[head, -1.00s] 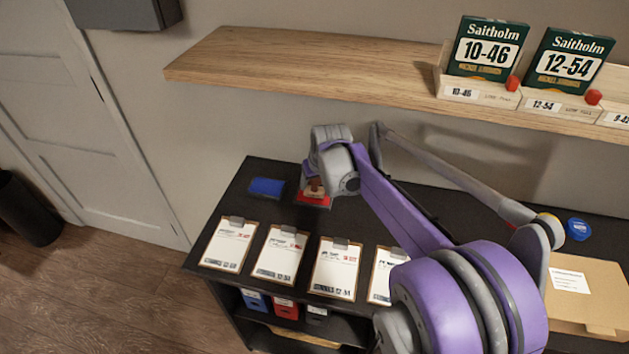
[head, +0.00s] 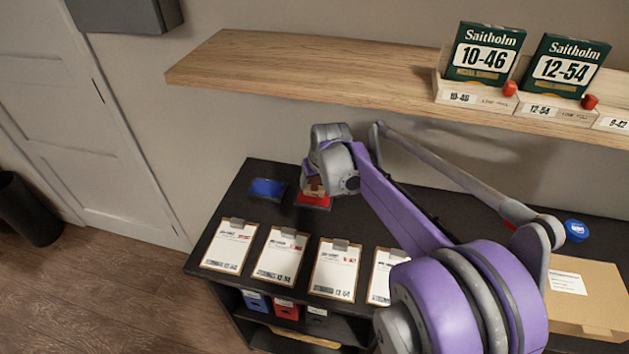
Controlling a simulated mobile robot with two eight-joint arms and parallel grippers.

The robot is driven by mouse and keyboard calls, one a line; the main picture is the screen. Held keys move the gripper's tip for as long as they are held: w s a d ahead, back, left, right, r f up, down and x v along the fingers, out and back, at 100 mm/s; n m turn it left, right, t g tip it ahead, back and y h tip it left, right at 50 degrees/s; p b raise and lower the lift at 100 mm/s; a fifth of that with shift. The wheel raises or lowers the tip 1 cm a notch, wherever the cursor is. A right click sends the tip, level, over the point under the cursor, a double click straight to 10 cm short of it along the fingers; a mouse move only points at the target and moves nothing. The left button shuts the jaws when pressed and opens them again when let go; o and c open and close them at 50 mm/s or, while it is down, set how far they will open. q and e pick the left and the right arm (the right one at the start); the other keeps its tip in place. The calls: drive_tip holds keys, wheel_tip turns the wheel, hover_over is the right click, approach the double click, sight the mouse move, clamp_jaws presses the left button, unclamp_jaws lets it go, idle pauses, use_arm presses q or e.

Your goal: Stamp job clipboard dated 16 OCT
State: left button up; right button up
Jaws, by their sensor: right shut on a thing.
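Several clipboards with white sheets lie in a row along the front of the black bench: the leftmost (head: 229,247), the second (head: 279,257), the third (head: 334,270) and a fourth (head: 384,277) partly behind my arm. Their dates are too small to read. A red ink pad (head: 313,204) and a blue ink pad (head: 267,188) lie behind them. My right gripper (head: 314,184) points down over the red pad, shut on a small stamp (head: 314,190). The stamp is mostly hidden, and I cannot tell whether it touches the pad. My left gripper is out of view.
A wooden shelf (head: 300,68) runs above the bench, with green string packets (head: 484,53) in holders at its right. A cardboard box (head: 588,297) and a round blue item (head: 577,230) are at the bench's right. Coloured bins (head: 286,310) stand beneath.

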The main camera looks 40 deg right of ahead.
drive_tip(key=shift+r+p, duration=1.75)
drive_tip(key=shift+r, duration=1.2)
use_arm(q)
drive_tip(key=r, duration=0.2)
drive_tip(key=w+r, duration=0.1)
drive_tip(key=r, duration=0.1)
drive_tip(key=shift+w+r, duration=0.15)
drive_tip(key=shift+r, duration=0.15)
use_arm(e)
drive_tip(key=shift+f, duration=0.1)
